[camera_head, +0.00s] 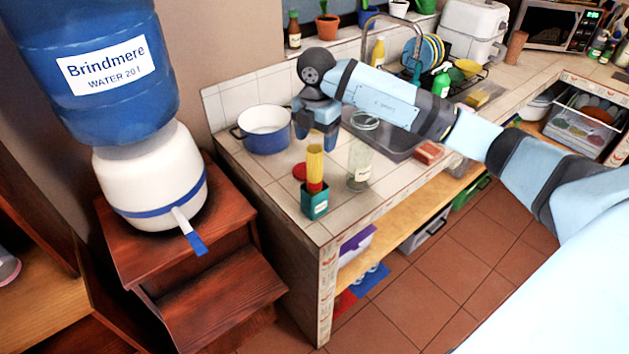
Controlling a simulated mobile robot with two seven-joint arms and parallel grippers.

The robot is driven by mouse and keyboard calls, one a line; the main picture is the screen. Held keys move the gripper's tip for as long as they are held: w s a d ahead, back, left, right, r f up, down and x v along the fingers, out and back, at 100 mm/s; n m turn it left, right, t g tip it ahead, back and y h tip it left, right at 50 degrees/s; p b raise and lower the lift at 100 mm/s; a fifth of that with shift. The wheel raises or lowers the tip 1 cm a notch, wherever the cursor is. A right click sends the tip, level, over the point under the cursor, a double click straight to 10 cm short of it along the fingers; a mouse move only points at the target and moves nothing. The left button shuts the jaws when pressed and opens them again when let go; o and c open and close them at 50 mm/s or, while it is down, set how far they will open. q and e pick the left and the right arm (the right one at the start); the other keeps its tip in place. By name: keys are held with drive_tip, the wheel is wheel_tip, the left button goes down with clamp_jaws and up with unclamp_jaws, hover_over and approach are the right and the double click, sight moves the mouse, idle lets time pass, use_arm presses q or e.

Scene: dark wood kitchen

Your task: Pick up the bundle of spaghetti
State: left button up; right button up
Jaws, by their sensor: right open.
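The bundle of spaghetti (315,165) is yellow and stands upright in a small teal holder (315,205) near the counter's front left corner. A dark red band shows around its lower part, just above the holder. My right gripper (316,138) points down over the bundle. It is open, with its fingers at either side of the bundle's top in the picture. I cannot tell whether they touch it. My left gripper is not in view.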

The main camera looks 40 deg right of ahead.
sight(315, 148)
drive_tip(key=f, duration=0.1)
drive_tip(key=f+p, duration=0.1)
drive_tip(key=f, duration=0.2)
drive_tip(key=shift+a+f+p, duration=0.2)
drive_tip(key=shift+a+p, duration=0.05)
drive_tip(key=shift+p, duration=0.05)
drive_tip(key=shift+f, duration=0.45)
clamp_jaws()
